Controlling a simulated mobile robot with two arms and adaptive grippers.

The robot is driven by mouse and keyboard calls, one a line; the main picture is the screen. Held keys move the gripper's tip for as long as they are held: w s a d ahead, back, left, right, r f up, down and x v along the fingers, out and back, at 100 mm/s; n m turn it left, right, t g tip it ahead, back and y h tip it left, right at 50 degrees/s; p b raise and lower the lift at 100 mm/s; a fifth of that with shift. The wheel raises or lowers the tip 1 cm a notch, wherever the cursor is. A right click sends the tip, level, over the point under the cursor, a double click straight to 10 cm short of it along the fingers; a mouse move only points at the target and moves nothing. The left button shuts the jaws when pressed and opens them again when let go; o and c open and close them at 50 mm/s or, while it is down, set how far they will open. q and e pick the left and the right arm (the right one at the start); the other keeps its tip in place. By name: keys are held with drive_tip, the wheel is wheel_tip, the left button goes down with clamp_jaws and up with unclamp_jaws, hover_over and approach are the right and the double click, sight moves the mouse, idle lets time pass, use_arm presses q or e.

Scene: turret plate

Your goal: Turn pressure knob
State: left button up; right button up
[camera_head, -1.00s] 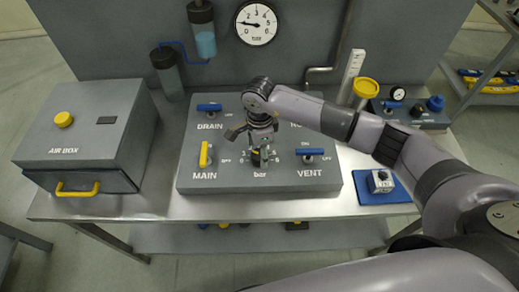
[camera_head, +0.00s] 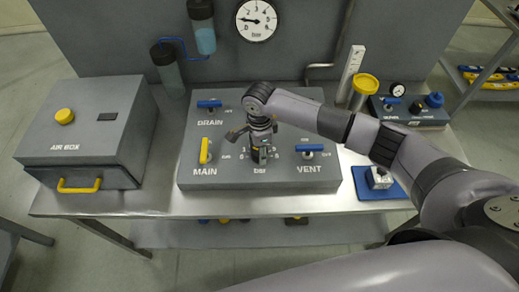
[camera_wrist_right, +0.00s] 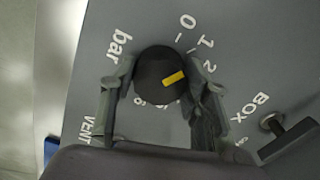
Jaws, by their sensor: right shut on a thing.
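The pressure knob (camera_wrist_right: 160,72) is round and black with a yellow mark; in the right wrist view the mark points right, toward the side of the 2. It stands on the grey panel (camera_head: 225,180) above the "bar" label. My right gripper (camera_wrist_right: 158,88) is shut on the knob, one finger on each side. In the head view my right gripper (camera_head: 262,152) points down at the panel's lower middle and mostly hides the knob. A round gauge (camera_head: 257,20) is on the back wall, its needle pointing left. My left gripper is not in view.
Beside the knob are the yellow MAIN handle (camera_head: 205,150) and the blue VENT handle (camera_head: 309,148); the blue DRAIN handle (camera_head: 209,104) is farther back. The air box (camera_head: 90,120) stands at left. A small block (camera_head: 379,178) sits on a blue mat (camera_head: 395,190) at right.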

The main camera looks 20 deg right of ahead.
drive_tip(key=c, duration=0.4)
drive_tip(key=shift+o, duration=0.2)
drive_tip(key=m+b, duration=0.3)
drive_tip(key=shift+f, duration=0.2)
drive_tip(key=m+b, duration=0.4)
drive_tip(key=m, duration=0.1)
drive_tip(key=shift+m, duration=0.4)
drive_tip(key=m+b, duration=0.3)
drive_tip(key=m, duration=0.1)
drive_tip(key=shift+r+m+b, duration=0.2)
drive_tip(key=shift+m+b, duration=1)
drive_tip(key=shift+m, duration=1.3)
